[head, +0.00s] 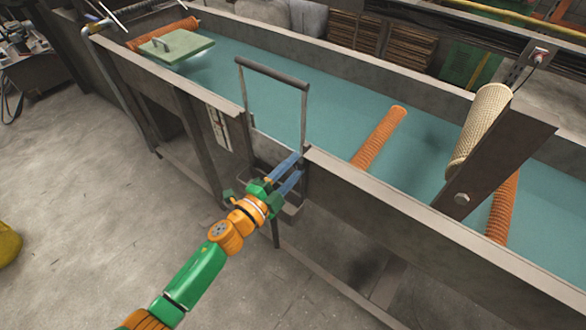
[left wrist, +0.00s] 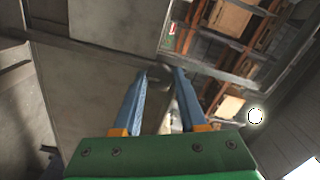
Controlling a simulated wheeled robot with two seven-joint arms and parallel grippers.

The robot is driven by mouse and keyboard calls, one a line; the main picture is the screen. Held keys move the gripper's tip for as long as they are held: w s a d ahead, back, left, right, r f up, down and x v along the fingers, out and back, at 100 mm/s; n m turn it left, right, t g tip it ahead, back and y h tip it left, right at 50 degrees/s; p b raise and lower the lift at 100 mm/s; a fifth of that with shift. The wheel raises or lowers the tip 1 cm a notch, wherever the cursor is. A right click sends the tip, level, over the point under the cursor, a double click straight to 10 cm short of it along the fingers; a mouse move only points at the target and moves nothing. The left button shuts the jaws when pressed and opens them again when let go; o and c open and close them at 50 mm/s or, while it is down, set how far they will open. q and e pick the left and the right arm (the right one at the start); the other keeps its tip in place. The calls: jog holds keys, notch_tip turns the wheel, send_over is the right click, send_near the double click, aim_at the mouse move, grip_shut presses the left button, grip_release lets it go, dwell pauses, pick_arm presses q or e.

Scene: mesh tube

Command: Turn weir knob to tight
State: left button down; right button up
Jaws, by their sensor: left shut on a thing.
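The weir is a gate with a dark upright handle frame (head: 272,72) in the near wall of the water tank. My left gripper (head: 292,166) reaches the right side of this gate, at its right post, with its blue fingers at the wall. In the left wrist view the two blue fingertips (left wrist: 161,72) lie close together, a narrow gap between them, against a grey metal surface. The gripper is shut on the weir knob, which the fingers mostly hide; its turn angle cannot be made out. My right gripper is not in view.
The tank's near rim (head: 420,222) runs to the lower right. Orange mesh tubes (head: 380,137) lie in the water, and a pale mesh tube (head: 480,125) leans by a dark bracket (head: 497,160). A green lid (head: 176,46) lies at the far left. The floor in front is clear.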

pick_arm(q)
jog(key=shift+f+m, duration=0.15)
jog(key=shift+m, duration=0.35)
dwell(0.3)
jog(key=shift+c, duration=2.3)
grip_release()
jog(key=shift+s, duration=0.1)
jog(key=v, duration=0.7)
